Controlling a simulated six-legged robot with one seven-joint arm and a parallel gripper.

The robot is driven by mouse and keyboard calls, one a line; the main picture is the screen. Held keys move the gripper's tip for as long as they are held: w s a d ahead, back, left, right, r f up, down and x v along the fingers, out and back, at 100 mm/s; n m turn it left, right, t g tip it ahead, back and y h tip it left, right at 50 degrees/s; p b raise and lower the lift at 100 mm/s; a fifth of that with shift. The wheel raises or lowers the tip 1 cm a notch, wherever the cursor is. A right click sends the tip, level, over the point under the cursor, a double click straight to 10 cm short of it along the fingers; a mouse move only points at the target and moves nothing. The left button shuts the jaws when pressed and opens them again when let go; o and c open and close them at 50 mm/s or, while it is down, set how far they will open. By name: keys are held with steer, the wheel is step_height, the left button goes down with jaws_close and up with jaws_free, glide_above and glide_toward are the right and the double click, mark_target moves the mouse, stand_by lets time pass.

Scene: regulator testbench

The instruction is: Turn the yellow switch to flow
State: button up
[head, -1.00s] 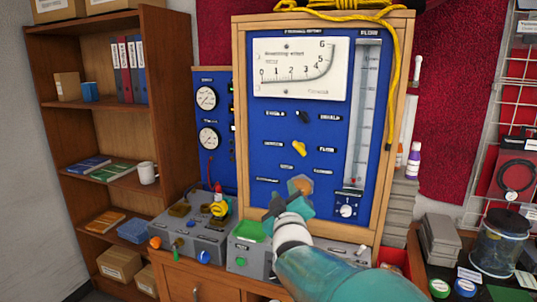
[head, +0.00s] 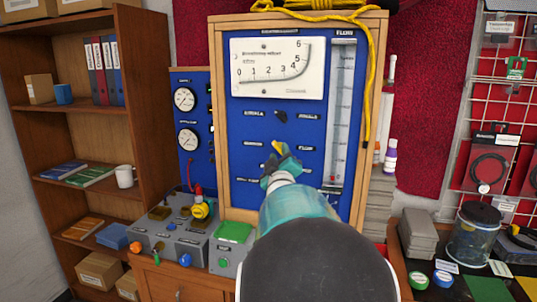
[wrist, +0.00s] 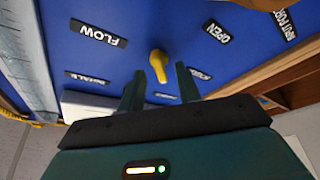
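The yellow switch (head: 276,146) is on the blue panel (head: 240,125), below a dark switch. In the head view my gripper partly hides it. In the wrist view, which is upside down, the yellow switch (wrist: 158,64) shows just ahead of and between my fingertips. The FLOW label (wrist: 98,32) is to its left there, and an OPEN label (wrist: 221,32) is to its right. My gripper (wrist: 160,75) is open and empty, with its two fingers apart. I cannot tell whether a finger touches the switch.
A white gauge plate (head: 277,67) is above the switches, and a tall flow tube (head: 339,110) is to their right. A yellow rope (head: 371,95) hangs down the wooden frame's right side. A grey control box (head: 168,238) stands at lower left.

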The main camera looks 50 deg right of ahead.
steer(key=shift+w+d+r, duration=0.15)
steer(key=shift+w+d, duration=0.2)
steer(key=shift+d, duration=0.15)
jaws_close()
